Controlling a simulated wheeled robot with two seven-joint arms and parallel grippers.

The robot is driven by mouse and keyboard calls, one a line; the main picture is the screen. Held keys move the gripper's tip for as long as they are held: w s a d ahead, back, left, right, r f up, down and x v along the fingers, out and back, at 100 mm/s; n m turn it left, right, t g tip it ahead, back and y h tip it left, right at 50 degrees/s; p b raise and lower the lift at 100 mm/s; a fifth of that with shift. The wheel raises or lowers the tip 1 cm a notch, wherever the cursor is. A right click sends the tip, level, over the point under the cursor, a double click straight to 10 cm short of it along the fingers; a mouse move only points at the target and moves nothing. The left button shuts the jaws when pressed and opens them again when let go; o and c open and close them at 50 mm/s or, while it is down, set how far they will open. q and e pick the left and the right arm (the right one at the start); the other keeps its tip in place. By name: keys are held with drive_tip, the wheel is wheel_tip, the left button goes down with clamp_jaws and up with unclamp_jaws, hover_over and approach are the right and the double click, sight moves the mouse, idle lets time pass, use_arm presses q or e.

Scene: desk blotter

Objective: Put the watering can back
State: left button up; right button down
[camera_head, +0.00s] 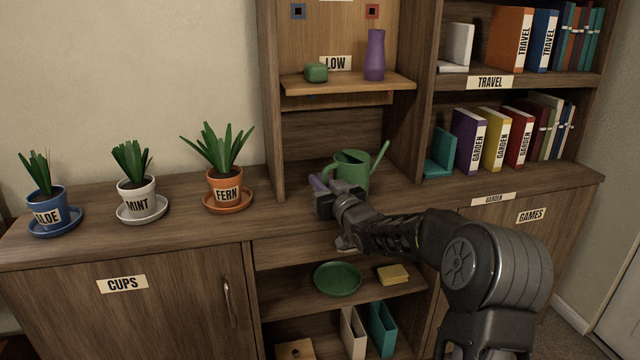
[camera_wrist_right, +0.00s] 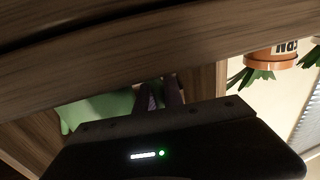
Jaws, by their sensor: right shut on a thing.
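The green watering can (camera_head: 352,172) is upright in the open bay of the shelf unit, at counter level, its spout pointing up to the right. It also shows as a green shape in the right wrist view (camera_wrist_right: 98,112). My right gripper (camera_head: 320,184) is at the can's left front side, shut on it; its purple fingers (camera_wrist_right: 162,95) show in the wrist view. The exact grip and the can's base are hidden by my gripper and wrist, so I cannot tell whether the base touches the counter. My left gripper is not in view.
Potted plants labelled ALOE (camera_head: 47,216), MINT (camera_head: 139,203) and FERN (camera_head: 227,190) stand on saucers to the left. Above the can is a LOW shelf (camera_head: 350,84) with a purple vase (camera_head: 375,55). Garden books (camera_head: 468,140) stand to the right. A green dish (camera_head: 338,279) lies below.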

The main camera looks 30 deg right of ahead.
drive_tip(key=shift+r, duration=0.15)
drive_tip(key=c, duration=1.5)
unclamp_jaws()
drive_tip(key=shift+f, duration=0.2)
drive_tip(key=shift+o, duration=0.2)
drive_tip(key=shift+r, duration=0.25)
drive_tip(key=s+a+p, duration=0.1)
drive_tip(key=s, duration=1.1)
drive_tip(key=shift+a+f, duration=0.2)
drive_tip(key=shift+a, duration=0.2)
